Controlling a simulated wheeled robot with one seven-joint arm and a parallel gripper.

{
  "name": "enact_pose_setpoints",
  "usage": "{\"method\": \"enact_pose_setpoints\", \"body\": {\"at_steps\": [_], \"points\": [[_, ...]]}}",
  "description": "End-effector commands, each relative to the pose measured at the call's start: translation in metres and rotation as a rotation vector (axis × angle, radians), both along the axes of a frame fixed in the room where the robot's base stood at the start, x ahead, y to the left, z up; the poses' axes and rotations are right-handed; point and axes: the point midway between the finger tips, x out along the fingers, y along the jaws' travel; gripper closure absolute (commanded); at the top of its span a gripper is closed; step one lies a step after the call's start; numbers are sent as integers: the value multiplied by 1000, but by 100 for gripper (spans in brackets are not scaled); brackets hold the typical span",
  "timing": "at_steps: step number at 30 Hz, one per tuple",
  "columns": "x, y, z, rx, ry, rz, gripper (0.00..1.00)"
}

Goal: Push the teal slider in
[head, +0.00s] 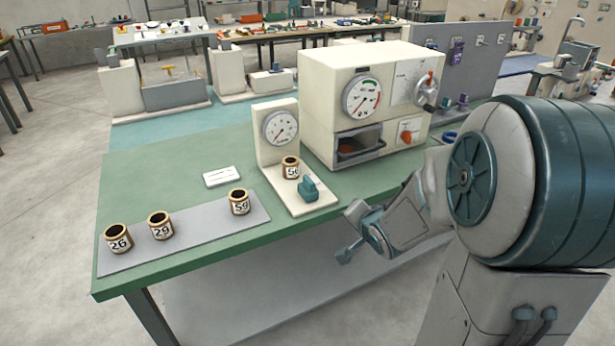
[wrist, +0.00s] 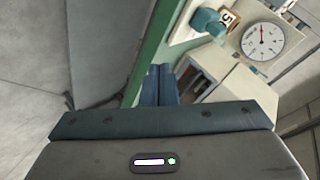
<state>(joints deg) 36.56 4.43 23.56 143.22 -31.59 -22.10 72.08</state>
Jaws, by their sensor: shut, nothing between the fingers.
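The teal slider (head: 308,188) sits at the front of the white base of a gauge stand (head: 275,140), near the green table's front edge. A cup marked with a number (head: 290,168) stands on the base just behind the slider. The slider also shows in the wrist view (wrist: 208,21), beside the cup and the dial. My gripper (head: 345,257) is shut and empty. It is in front of the table edge, lower right of the slider and apart from it. In the wrist view its closed blue fingers (wrist: 158,86) point toward the table edge.
A grey mat (head: 190,235) at the left holds several numbered cups. A white card (head: 219,177) lies behind it. A large white machine (head: 340,95) with a dial, drawer opening and knobs stands right of the gauge stand. The green table's front edge is close to my gripper.

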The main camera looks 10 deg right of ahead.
Motion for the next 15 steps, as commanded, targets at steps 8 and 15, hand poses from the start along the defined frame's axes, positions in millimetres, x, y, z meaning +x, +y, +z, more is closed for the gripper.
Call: {"method": "enact_pose_setpoints", "body": {"at_steps": [8, 15], "points": [[24, 12, -6, 494, -181, -37, 100], [32, 18, -3, 623, -220, -32, 100]]}}
